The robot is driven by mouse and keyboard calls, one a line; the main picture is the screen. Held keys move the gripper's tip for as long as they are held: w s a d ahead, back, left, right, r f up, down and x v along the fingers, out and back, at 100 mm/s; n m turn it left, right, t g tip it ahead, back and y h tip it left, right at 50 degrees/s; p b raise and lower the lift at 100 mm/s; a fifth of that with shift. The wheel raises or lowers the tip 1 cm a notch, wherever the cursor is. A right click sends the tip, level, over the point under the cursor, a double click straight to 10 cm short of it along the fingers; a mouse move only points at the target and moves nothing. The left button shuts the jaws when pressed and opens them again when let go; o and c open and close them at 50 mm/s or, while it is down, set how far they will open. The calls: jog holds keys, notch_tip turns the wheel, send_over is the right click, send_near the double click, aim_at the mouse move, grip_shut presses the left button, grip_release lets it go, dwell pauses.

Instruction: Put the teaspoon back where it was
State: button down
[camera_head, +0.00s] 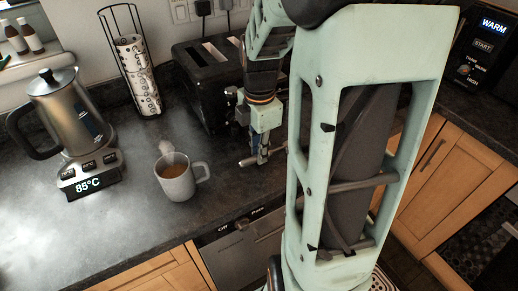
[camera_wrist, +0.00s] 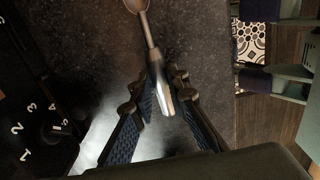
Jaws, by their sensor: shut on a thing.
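The teaspoon (camera_wrist: 152,48) is metal and shows in the wrist view, its bowl at the top edge and its handle running down between my fingers. My gripper (camera_wrist: 160,95) is shut on the handle. In the head view my gripper (camera_head: 257,152) points down over the dark worktop, in front of the toaster and right of the mug. A small light piece at the fingertips there may be the spoon, but it is too small to tell. A grey mug (camera_head: 178,184) of brown drink stands steaming on the worktop.
A black toaster (camera_head: 207,88) stands close behind my gripper; its numbered dial (camera_wrist: 56,129) shows in the wrist view. A kettle (camera_head: 72,115) on a base reading 85°C and a wire rack (camera_head: 140,75) stand to the left. Worktop around the mug is clear.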

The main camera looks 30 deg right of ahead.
jog(key=shift+f+b, duration=0.35)
jog(key=shift+f, duration=0.25)
dwell(0.3)
jog(key=c, duration=1.3)
grip_release()
jog(key=shift+r, duration=0.15)
jog(key=shift+r+p, duration=0.35)
jog(key=shift+r, duration=2.5)
jog(key=shift+s, duration=0.1)
